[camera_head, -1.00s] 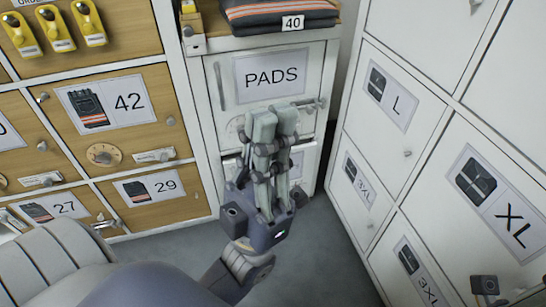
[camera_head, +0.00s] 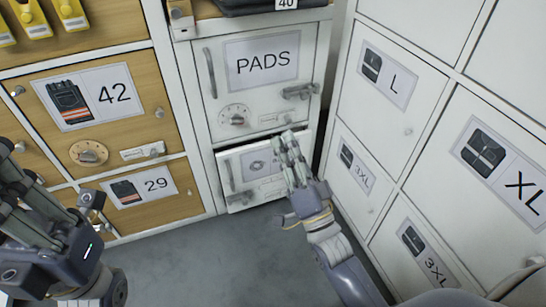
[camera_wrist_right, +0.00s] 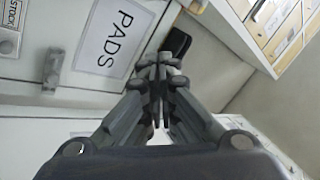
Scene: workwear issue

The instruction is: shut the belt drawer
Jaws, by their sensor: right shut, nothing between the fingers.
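The belt drawer (camera_head: 238,200) is the low white front with a coiled-belt label, under the PADS door. Its pale top edge shows, and it seems to stand slightly out from the cabinet; the exact gap is unclear. My right gripper (camera_head: 285,142) is shut and empty, its fingers in front of the drawer's upper right part, hiding some of the label. I cannot tell whether they touch it. In the right wrist view its fingers (camera_wrist_right: 158,75) come together below the PADS label. My left gripper (camera_head: 22,190) is at the left edge, away from the drawer, partly cut off.
The PADS door (camera_head: 212,112) above is closed, with a latch (camera_head: 300,91) at its right and a dial (camera_head: 234,117). White lockers (camera_head: 390,130) stand close on the right. Wooden lockers (camera_head: 150,85) are on the left. Grey floor (camera_head: 200,255) in front is clear.

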